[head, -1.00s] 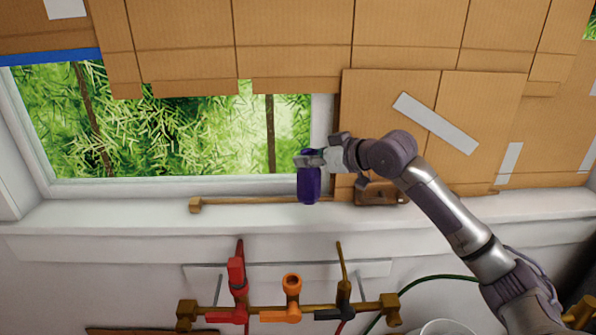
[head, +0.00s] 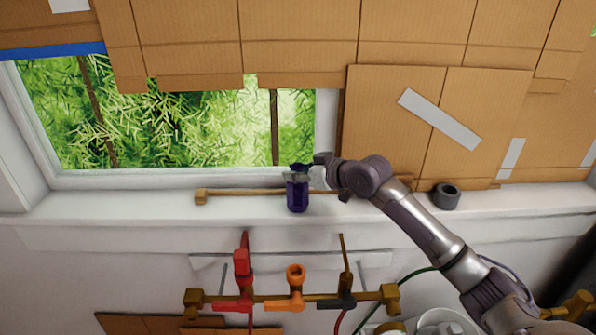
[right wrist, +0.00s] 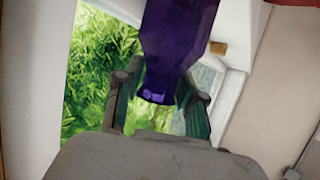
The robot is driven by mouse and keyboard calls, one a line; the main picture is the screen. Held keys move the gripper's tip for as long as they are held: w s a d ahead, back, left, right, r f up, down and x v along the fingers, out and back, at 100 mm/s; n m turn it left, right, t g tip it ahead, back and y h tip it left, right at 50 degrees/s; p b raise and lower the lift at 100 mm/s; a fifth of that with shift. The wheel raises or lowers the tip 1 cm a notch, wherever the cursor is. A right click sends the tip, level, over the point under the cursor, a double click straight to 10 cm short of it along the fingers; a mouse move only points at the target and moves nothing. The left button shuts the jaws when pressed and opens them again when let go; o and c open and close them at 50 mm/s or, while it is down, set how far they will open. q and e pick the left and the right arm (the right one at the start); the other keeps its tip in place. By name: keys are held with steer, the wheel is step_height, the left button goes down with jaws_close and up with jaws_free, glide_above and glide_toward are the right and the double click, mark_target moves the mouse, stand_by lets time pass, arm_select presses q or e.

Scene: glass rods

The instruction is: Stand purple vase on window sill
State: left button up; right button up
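The purple vase (head: 297,196) is upright at the window sill (head: 120,208), in front of the right part of the window. Its base appears at or just above the sill; I cannot tell whether it touches. My right gripper (head: 299,174) is at the vase's upper end, coming in from the right. In the right wrist view the vase (right wrist: 178,42) lies between the two fingers of the gripper (right wrist: 162,100), which close around its narrow end. My left gripper is not in view.
A wooden stick (head: 240,193) lies on the sill behind the vase. A dark grey ring (head: 447,196) sits on the sill to the right. Pipes with a red valve (head: 241,263) and an orange fitting (head: 295,275) stand below. The sill's left part is clear.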

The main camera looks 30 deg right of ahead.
steer(key=shift+o, duration=1.4)
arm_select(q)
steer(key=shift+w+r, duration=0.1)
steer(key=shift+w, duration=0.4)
arm_select(e)
steer(key=shift+o, duration=0.3)
steer(key=shift+r, duration=0.1)
steer(key=shift+s+d, duration=0.1)
steer(key=shift+s, duration=0.05)
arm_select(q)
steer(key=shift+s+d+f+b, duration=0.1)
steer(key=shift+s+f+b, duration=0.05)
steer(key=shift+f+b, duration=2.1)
arm_select(e)
steer(key=v, duration=1.1)
steer(key=shift+s+r, duration=0.2)
steer(key=shift+s, duration=0.05)
